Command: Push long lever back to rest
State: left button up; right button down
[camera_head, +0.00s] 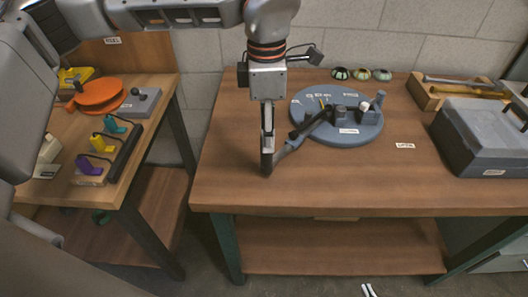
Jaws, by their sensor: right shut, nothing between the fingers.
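The long lever (288,147) is a dark arm with a grey outer end. It runs from the hub of a round grey base (312,130) toward the front left, past the base's rim and over the table. My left gripper (267,160) points down at the lever's outer end, with its dark fingertips beside or touching it; I cannot tell which. Its fingers are seen edge-on, so I cannot tell whether they are open or shut. My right gripper (367,291) barely shows at the bottom edge, shut and empty, well away from the lever.
The wooden table (240,185) is clear at the front. A grey box (480,135) and a wooden tool tray (430,97) stand at the right. Several small round pots (362,73) line the back. A left bench holds an orange disc (98,95) and coloured levers (98,142).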

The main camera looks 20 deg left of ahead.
aim_at(267, 155)
pick_arm(q)
jog(key=shift+s+d, duration=0.1)
jog(key=shift+d, duration=0.05)
jog(key=shift+f, duration=0.35)
notch_tip(267, 155, down, 7)
grip_shut()
